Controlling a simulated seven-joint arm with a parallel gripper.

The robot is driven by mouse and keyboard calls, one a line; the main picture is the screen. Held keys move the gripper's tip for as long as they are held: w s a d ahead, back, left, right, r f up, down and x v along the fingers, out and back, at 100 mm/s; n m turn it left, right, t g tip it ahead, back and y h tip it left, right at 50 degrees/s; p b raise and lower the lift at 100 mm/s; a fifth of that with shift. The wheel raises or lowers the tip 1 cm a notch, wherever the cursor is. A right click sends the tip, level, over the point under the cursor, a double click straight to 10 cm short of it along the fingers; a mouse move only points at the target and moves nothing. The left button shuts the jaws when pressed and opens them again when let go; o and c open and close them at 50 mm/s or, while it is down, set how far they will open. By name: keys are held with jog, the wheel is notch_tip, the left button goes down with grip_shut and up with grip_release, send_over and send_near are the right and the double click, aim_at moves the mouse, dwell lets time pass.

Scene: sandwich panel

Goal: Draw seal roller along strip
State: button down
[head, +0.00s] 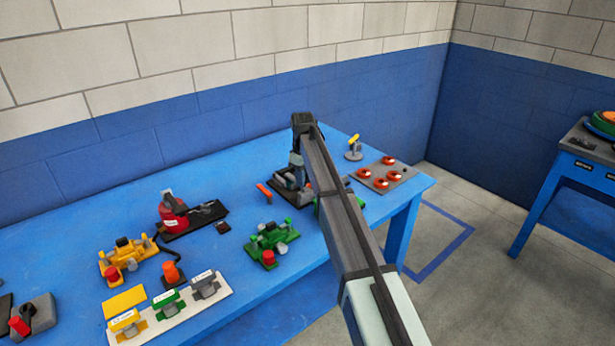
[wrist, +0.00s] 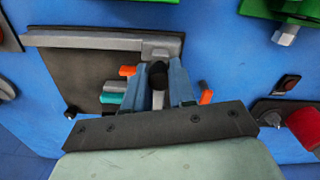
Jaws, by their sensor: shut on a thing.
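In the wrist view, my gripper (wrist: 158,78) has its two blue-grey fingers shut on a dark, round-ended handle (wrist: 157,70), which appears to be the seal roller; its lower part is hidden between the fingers. A dark base plate (wrist: 68,75) lies below and to the left, with a long grey bar (wrist: 100,41) along its far edge. Teal (wrist: 112,98) and orange pieces show beside the left finger. The strip itself cannot be clearly told apart. In the head view, my gripper (head: 296,162) is over the dark plate (head: 283,198), partly hidden by my arm.
A green clamp fixture (head: 271,240), a red device on a black plate (head: 175,215) and a yellow fixture (head: 124,260) stand to the left. A plate with several red knobs (head: 381,174) is at the right. Bare blue table (head: 255,297) shows along the front.

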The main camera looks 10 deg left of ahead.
jog(key=shift+s+a, duration=0.2)
jog(key=shift+s, duration=0.05)
jog(key=c, duration=1.3)
grip_release()
jog(key=o, duration=0.4)
jog(key=shift+c, duration=0.2)
jog(key=shift+w, duration=0.1)
notch_tip(320, 180, up, 14)
jog(key=shift+f, duration=0.1)
